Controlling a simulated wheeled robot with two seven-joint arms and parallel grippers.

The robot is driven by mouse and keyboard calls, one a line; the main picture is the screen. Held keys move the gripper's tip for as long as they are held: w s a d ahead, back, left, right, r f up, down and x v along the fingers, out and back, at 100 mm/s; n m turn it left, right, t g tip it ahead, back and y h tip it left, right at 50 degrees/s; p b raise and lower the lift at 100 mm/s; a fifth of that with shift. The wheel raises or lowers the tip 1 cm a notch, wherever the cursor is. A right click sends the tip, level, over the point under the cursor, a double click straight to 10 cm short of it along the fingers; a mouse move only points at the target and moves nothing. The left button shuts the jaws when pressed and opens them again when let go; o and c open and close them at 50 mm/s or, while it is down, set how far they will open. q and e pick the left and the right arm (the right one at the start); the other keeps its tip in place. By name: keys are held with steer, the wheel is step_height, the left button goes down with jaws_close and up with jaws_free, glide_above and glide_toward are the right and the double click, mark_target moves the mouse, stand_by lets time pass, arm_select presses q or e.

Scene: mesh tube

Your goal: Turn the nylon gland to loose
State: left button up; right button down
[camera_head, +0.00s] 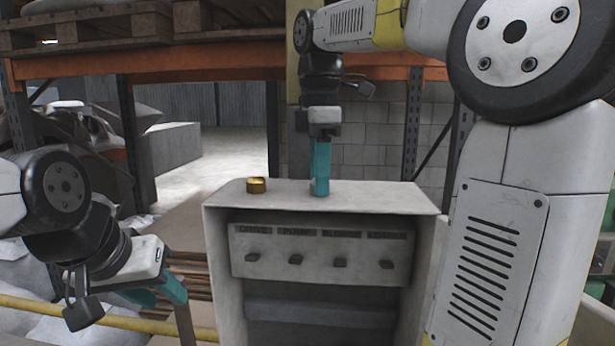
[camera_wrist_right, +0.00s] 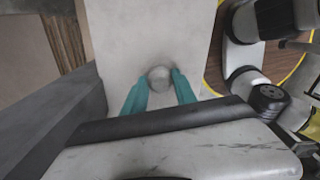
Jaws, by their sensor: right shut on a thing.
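A pale grey box (camera_head: 380,196) stands in front of me, with its open front showing a panel. In the right wrist view, the nylon gland (camera_wrist_right: 160,77) is a round grey knob on the box top. My right gripper (camera_wrist_right: 161,82) points down with its teal fingers closed on both sides of the gland. In the head view my right gripper (camera_head: 320,190) hides the gland. My left gripper (camera_head: 160,296) hangs at the lower left, well away from the box; its teal fingers are apart and hold nothing.
A brass gland (camera_head: 256,185) stands on the box top, left of my right gripper. The panel (camera_head: 320,254) inside the box has several labelled dark switches. A yellow bar (camera_head: 110,320) crosses the lower left. Orange racking (camera_head: 200,62) stands behind.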

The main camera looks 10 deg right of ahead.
stand_by(0.4)
steer(key=c, duration=1)
jaws_free()
step_height(320, 180, up, 8)
steer(key=shift+f, duration=0.1)
